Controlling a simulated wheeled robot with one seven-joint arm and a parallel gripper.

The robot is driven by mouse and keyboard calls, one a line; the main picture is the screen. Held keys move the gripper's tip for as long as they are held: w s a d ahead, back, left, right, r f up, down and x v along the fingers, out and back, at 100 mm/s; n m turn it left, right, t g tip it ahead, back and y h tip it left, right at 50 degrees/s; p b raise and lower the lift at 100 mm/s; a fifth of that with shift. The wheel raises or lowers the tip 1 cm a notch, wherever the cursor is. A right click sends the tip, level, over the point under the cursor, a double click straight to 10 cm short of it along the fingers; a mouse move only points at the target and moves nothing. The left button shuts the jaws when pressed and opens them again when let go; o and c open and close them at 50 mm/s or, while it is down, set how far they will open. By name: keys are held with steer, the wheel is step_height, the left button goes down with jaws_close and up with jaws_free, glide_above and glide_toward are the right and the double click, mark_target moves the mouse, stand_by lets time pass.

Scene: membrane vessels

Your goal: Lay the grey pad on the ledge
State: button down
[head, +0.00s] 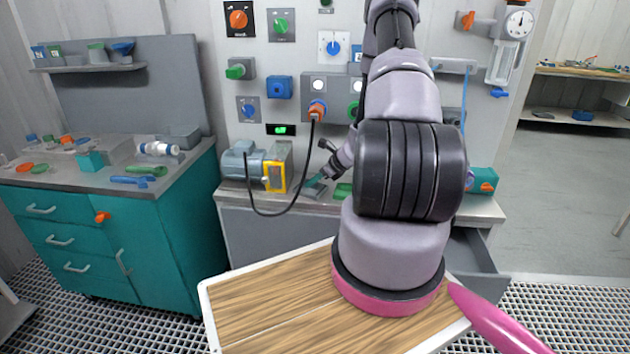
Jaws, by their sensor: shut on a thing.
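My gripper (323,176) reaches down and left from my arm, low in front of the panel, and is shut. A small, flat, grey-green piece (313,187) shows at its fingertips; it looks like the grey pad, tilted, but it is small in view. The grey ledge (236,191) runs along the foot of the panel. The pad is at or just above this ledge; I cannot tell whether it touches. My arm hides the middle of the ledge.
A grey motor with a yellow-framed part (275,172) stands on the ledge, left of my gripper. A black cable (300,190) loops from an orange plug beside it. A green thing (343,191) lies just right of my gripper. A teal box (482,181) stands farther right.

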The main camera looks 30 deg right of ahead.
steer(key=c, duration=0.8)
jaws_free()
steer(key=shift+f, duration=0.2)
steer(key=shift+d+r, duration=0.1)
steer(key=shift+r, duration=0.05)
steer(key=shift+s+d+r, duration=0.15)
steer(key=shift+r, duration=0.1)
steer(key=v, duration=1.1)
steer(key=shift+s+r, duration=0.1)
steer(key=shift+r, duration=0.1)
steer(key=shift+s, duration=0.1)
